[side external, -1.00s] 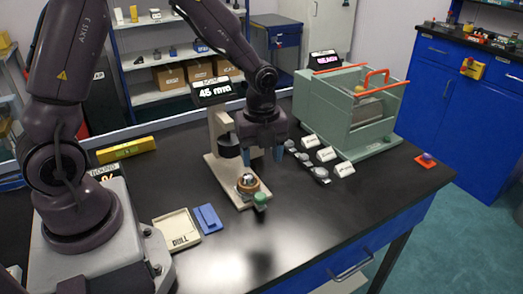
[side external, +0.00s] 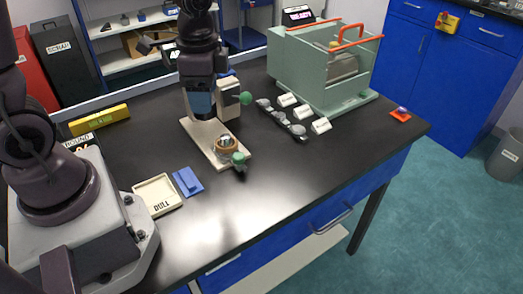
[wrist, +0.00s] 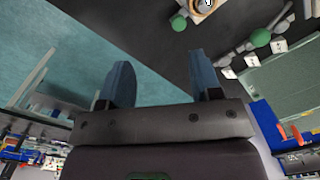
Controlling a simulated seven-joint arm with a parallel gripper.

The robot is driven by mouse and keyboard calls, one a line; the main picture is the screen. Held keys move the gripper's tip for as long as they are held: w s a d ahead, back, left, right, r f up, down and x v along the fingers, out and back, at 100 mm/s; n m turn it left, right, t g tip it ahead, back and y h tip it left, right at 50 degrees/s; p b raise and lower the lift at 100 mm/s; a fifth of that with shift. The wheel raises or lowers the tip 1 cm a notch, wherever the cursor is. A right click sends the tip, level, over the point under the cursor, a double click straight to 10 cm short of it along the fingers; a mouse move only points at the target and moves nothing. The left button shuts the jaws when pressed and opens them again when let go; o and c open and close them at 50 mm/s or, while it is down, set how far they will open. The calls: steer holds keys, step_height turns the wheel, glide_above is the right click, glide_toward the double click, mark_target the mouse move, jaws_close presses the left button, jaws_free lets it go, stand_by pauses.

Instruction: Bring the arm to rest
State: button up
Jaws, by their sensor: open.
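My gripper (side external: 200,106) is above the black bench, in front of the back part of the beige gauge stand (side external: 200,138) in the side view. Its two blue fingers (wrist: 160,82) stand wide apart in the wrist view, with nothing between them. The arm is bent, with the gripper pointing down in the side view. The stand's base carries a copper-coloured round cup (side external: 227,146) with a green knob (side external: 239,158) at its front. Another green knob (side external: 246,98) shows right of the gripper. Part of the stand's post and its display are hidden behind my arm.
A green machine (side external: 318,85) with orange handles stands at the back right. Several discs and white cards (side external: 321,125) lie in front of it. A tray marked DULL (side external: 171,198) and a blue block (side external: 187,181) lie front left. The bench's front right is clear.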

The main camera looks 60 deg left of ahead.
steer(key=s+d+r+n+t, duration=0.2)
steer(key=s+r+n+t, duration=0.3)
steer(key=r, duration=0.7)
steer(key=s+n, duration=0.2)
steer(key=s, duration=0.2)
steer(key=shift+d+r+t+h, duration=0.15)
steer(key=shift+d+t+h, duration=0.1)
steer(key=shift+t+h, duration=0.05)
